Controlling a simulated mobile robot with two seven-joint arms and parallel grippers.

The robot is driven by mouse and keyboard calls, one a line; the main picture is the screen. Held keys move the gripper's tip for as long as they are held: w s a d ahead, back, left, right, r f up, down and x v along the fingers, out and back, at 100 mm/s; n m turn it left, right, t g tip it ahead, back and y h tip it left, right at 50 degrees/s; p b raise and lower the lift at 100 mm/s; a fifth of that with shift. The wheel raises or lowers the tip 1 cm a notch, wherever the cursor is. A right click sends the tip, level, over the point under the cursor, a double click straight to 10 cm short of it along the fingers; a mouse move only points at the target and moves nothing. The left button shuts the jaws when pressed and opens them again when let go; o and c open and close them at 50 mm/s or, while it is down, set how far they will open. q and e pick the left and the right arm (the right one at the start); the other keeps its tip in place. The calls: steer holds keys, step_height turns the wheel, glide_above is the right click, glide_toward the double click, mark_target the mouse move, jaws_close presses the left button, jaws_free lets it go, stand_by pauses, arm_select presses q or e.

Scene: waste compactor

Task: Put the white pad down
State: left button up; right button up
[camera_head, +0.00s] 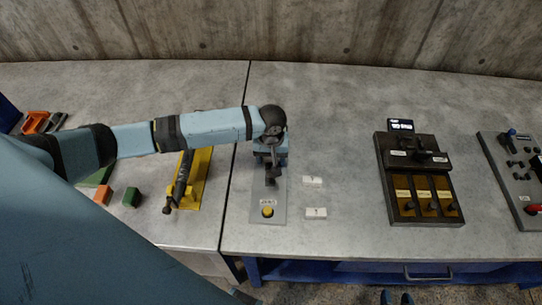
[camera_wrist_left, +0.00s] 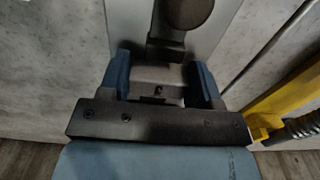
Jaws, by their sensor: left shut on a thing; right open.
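Two small white pads with dark marks lie flat on the grey table, the upper pad (camera_head: 312,181) and the lower pad (camera_head: 316,213). My left gripper (camera_head: 270,158) is above the far part of a grey base plate (camera_head: 262,195), left of both pads. In the left wrist view, its blue fingers (camera_wrist_left: 160,85) are shut on a grey part (camera_wrist_left: 152,74) next to a dark fitting (camera_wrist_left: 165,48). I cannot tell whether this part is a pad. My right gripper (camera_head: 396,298) shows only blue fingertips, open and apart, at the bottom edge.
A dark panel (camera_head: 419,180) stands right. Table between pads and panel is clear.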

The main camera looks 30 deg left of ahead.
arm_select(q)
steer(key=o, duration=0.9)
steer(key=shift+f, duration=0.1)
steer(key=shift+r, duration=0.2)
steer(key=shift+r+b, duration=0.3)
steer(key=shift+r, duration=5.7)
